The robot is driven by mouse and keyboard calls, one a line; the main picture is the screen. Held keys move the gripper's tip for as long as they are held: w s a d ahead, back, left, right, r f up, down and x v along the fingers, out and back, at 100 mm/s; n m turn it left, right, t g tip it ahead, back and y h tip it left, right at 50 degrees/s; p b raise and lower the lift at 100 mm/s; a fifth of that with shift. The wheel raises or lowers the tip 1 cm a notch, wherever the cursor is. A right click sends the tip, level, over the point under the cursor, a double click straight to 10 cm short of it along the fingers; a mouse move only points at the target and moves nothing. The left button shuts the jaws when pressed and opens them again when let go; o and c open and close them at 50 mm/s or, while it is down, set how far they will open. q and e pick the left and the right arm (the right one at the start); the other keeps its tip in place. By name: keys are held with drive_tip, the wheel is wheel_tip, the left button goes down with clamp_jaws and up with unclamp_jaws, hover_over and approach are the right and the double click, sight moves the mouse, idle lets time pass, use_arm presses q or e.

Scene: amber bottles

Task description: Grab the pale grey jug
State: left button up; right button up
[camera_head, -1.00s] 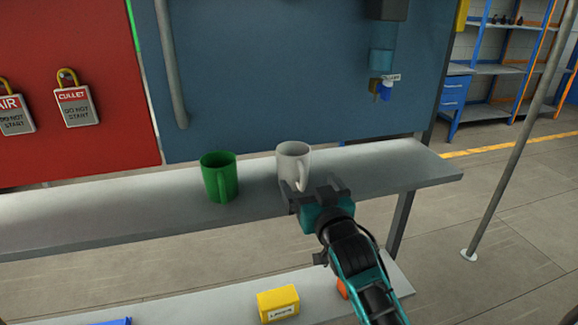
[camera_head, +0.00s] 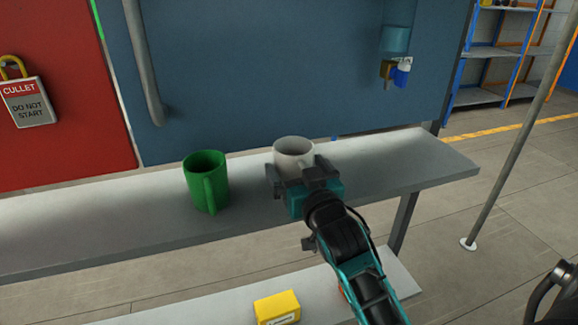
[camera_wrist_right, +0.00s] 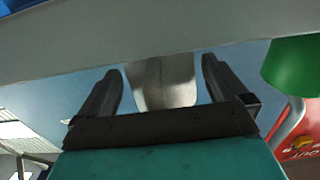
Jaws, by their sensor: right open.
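The pale grey jug (camera_head: 293,150) stands upright on the grey shelf (camera_head: 400,162), right of a green mug (camera_head: 203,182) in the head view. My right gripper (camera_head: 297,170) is open at the jug's near side, with one finger on either side of it. In the right wrist view the jug (camera_wrist_right: 160,82) shows between the two spread fingers, with a visible gap at each. The gripper hides the jug's lower part in the head view. My left gripper is not in view.
The green mug stands a short way left of my right gripper. A blue panel (camera_head: 270,70) with a grey pipe (camera_head: 145,65) rises behind the shelf. A yellow box (camera_head: 277,307) sits on a lower shelf. The shelf right of the jug is clear.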

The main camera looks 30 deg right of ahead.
drive_tip(key=shift+s+r, duration=0.1)
drive_tip(key=shift+c, duration=0.3)
drive_tip(key=c, duration=0.9)
drive_tip(key=shift+c, duration=0.3)
drive_tip(key=shift+r, duration=0.15)
